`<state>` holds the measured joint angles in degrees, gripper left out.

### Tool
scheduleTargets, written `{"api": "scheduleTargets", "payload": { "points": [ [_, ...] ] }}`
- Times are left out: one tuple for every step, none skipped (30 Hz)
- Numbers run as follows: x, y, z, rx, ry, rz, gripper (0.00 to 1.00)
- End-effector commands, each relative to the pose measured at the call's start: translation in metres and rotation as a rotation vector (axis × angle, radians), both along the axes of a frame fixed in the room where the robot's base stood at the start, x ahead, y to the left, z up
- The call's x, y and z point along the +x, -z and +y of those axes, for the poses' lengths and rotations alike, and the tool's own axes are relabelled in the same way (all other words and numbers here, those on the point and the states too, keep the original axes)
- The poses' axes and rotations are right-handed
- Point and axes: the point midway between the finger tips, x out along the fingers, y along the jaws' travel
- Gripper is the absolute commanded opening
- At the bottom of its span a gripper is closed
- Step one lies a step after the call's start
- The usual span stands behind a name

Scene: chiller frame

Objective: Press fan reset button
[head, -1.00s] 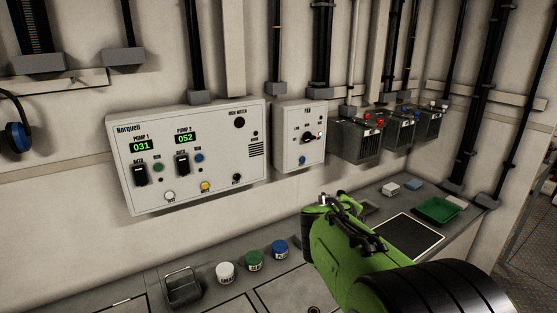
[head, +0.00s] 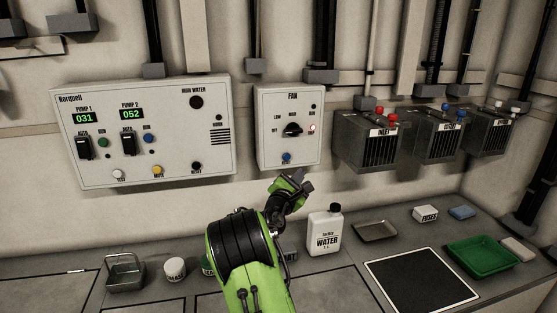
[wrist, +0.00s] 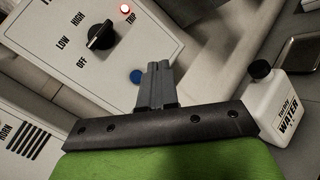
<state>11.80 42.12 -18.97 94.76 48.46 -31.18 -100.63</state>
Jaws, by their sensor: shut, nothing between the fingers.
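The fan box (head: 268,110) is a pale panel on the wall, marked FAN, with a black selector knob (head: 292,130) and a lit red trip lamp (head: 312,128). Its blue reset button (head: 286,157) sits at the bottom of the panel. In the wrist view the blue button (wrist: 136,77) shows just left of my fingers, with the knob (wrist: 100,36) and the lit trip lamp (wrist: 125,9) above. My gripper (head: 307,182) is shut and empty, a little below and right of the button in the head view. Its fingertips (wrist: 158,66) appear apart from the button; the exact gap is unclear.
The pump panel (head: 180,100) is left of the fan box; dark inlet boxes (head: 362,150) are to the right. A white water bottle (head: 325,232) stands on the bench beside my arm. A green tray (head: 483,257) and a black mat (head: 420,287) lie further right.

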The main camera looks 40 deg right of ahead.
Motion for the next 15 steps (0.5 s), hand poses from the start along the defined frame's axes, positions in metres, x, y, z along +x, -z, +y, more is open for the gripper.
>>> {"api": "scheduleTargets", "payload": {
  "points": [
    [0.000,0.001,-0.001,-0.010,0.001,0.007,0.00],
    [0.001,0.001,-0.001,-0.013,0.001,0.010,0.00],
    [0.001,0.000,-0.001,-0.015,0.001,0.012,0.00],
    [0.001,0.000,-0.001,-0.015,0.001,0.012,0.00],
    [0.001,0.000,-0.001,-0.014,0.001,0.011,0.00],
    [0.000,0.000,-0.001,-0.013,0.001,0.010,0.00],
    [0.000,0.000,-0.001,-0.013,0.001,0.010,0.00],
    [0.000,0.000,-0.001,-0.013,0.001,0.010,0.00],
    [0.000,0.000,-0.001,-0.012,0.002,0.010,0.00],
    [0.001,0.000,-0.001,-0.012,0.001,0.010,0.00],
    [0.001,0.000,-0.001,-0.011,0.001,0.009,0.00],
    [0.003,-0.001,-0.002,-0.012,0.000,0.009,0.00],
    [0.005,-0.001,-0.003,-0.012,0.000,0.009,0.00],
    [0.007,-0.001,-0.005,-0.011,0.001,0.009,0.00],
    [0.011,-0.002,-0.007,-0.012,0.001,0.008,0.00]
  ]
}}
